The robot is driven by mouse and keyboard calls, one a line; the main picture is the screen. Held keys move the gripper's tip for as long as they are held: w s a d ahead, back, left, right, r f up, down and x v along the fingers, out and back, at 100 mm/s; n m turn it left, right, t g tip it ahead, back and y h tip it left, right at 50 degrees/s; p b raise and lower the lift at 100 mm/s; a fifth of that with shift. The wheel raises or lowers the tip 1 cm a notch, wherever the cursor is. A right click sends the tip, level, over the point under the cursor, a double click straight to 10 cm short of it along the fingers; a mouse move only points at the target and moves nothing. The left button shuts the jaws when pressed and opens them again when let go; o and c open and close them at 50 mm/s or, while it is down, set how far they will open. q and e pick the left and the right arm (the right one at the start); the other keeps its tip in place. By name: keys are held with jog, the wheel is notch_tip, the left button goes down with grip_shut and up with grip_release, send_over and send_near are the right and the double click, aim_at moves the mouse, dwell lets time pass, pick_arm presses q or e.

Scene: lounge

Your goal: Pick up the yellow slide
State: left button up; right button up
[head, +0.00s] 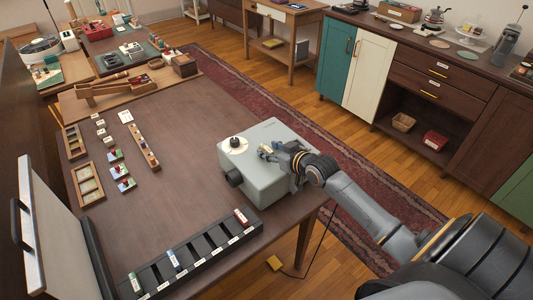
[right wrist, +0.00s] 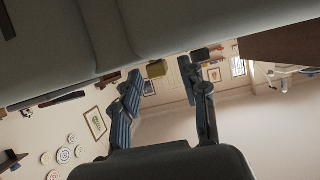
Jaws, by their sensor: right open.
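I cannot clearly make out a yellow slide in either view. In the head view, the slotted black rack (head: 203,254) at the table's front holds a red-topped slide (head: 241,217), a blue slide (head: 174,260) and a green slide (head: 136,283). Several small coloured tiles (head: 122,170) lie at the left of the table. My right gripper (head: 266,152) is open over the top of a grey box (head: 262,178) with a dial and a dark side knob. The right wrist view shows its two fingers (right wrist: 160,70) apart with nothing between them. My left gripper is not in view.
The brown table (head: 190,120) has clear space between the tiles and the grey box. A wooden tray (head: 88,184) and a narrow wooden strip (head: 145,147) lie at left. A hinged pale panel (head: 55,235) stands open at front left.

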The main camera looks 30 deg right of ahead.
aim_at(271, 151)
jog(key=shift+s, duration=0.1)
jog(key=shift+c, duration=0.3)
grip_shut()
notch_tip(271, 151, up, 10)
